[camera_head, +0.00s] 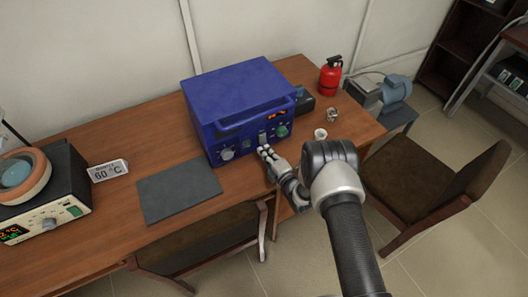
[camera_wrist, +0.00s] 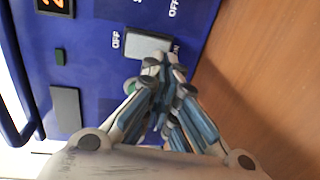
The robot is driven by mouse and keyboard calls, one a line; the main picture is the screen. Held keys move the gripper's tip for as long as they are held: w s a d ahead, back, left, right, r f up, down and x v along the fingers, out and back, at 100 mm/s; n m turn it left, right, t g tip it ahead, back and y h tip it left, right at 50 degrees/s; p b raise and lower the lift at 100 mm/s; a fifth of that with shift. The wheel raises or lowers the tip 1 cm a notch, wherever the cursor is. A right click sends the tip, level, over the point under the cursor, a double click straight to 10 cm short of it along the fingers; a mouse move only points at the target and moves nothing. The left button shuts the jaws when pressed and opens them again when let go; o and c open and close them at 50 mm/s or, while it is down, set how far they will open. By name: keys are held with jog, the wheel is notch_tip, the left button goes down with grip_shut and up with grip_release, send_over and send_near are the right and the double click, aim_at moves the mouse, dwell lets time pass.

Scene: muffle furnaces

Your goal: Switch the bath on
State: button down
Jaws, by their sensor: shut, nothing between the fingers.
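A blue box-shaped device (camera_head: 240,95) with a front handle and control panel stands on the wooden table. Its front carries a light grey switch (camera_head: 262,138), which shows larger in the wrist view (camera_wrist: 148,42). An "OFF" label is at one end of the switch; a label at the other end is partly hidden by my fingers and seems to read "ON". My gripper (camera_head: 265,151) is shut and empty, right in front of the panel. In the wrist view its fingertips (camera_wrist: 164,64) are at the switch's label-hidden end; I cannot tell whether they touch. The switch's position is unclear.
A black device with a round bowl (camera_head: 17,174) stands at the left, beside a "60 °C" sign (camera_head: 108,170). A dark mat (camera_head: 178,191) lies left of my gripper. A red extinguisher (camera_head: 330,77) and small cup (camera_head: 320,134) are at right. Chairs (camera_head: 440,185) flank the table.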

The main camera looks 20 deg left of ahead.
jog(key=shift+w+a+f, duration=0.1)
jog(key=shift+w+a, duration=0.35)
jog(key=shift+a, duration=0.1)
jog(key=shift+f+b, duration=0.1)
jog(key=shift+b, duration=0.35)
